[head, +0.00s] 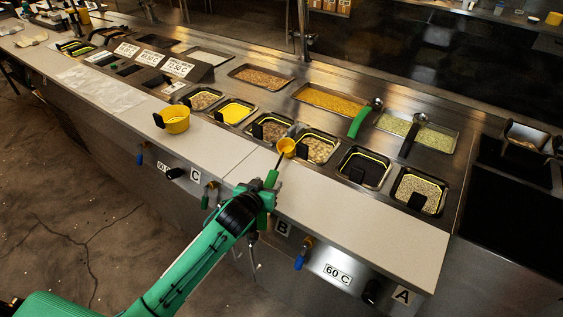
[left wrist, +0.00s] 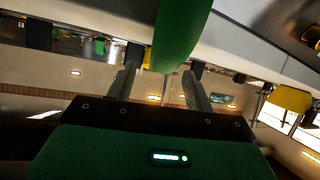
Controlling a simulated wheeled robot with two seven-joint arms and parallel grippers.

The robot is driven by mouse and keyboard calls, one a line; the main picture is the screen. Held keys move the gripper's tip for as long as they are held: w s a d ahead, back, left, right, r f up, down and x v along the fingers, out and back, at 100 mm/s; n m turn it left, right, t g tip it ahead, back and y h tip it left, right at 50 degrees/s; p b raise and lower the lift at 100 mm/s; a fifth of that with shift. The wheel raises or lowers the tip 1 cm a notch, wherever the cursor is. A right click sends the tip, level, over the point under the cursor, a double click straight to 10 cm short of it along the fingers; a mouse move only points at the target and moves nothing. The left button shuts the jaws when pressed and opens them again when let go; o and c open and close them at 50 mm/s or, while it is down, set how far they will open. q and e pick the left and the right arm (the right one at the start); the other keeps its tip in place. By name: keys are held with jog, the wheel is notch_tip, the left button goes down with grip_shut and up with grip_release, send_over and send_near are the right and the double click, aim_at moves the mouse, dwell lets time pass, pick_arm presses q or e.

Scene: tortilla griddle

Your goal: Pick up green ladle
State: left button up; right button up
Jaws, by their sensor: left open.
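A ladle with a green handle (head: 271,179), a thin stem and a yellow cup (head: 287,146) stands at the counter's front, its cup by the food pans. My left gripper (head: 268,188) is at this handle. In the left wrist view the green handle (left wrist: 181,32) comes down large between my two open fingers (left wrist: 163,82), with a bit of yellow behind it. I cannot tell whether they touch it. A second ladle, with a longer green handle (head: 359,121), rests at the yellow food pan farther back. My right gripper is out of view.
A yellow bowl (head: 175,120) stands on the pale counter (head: 350,220) to the left. Several food pans line the counter behind the gripper, including an empty-looking dark pan (head: 363,168). A black-handled ladle (head: 411,137) lies at the green pan. The counter's front right is clear.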

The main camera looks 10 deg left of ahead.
pick_arm(q)
jog(key=shift+x, duration=1.1)
grip_shut()
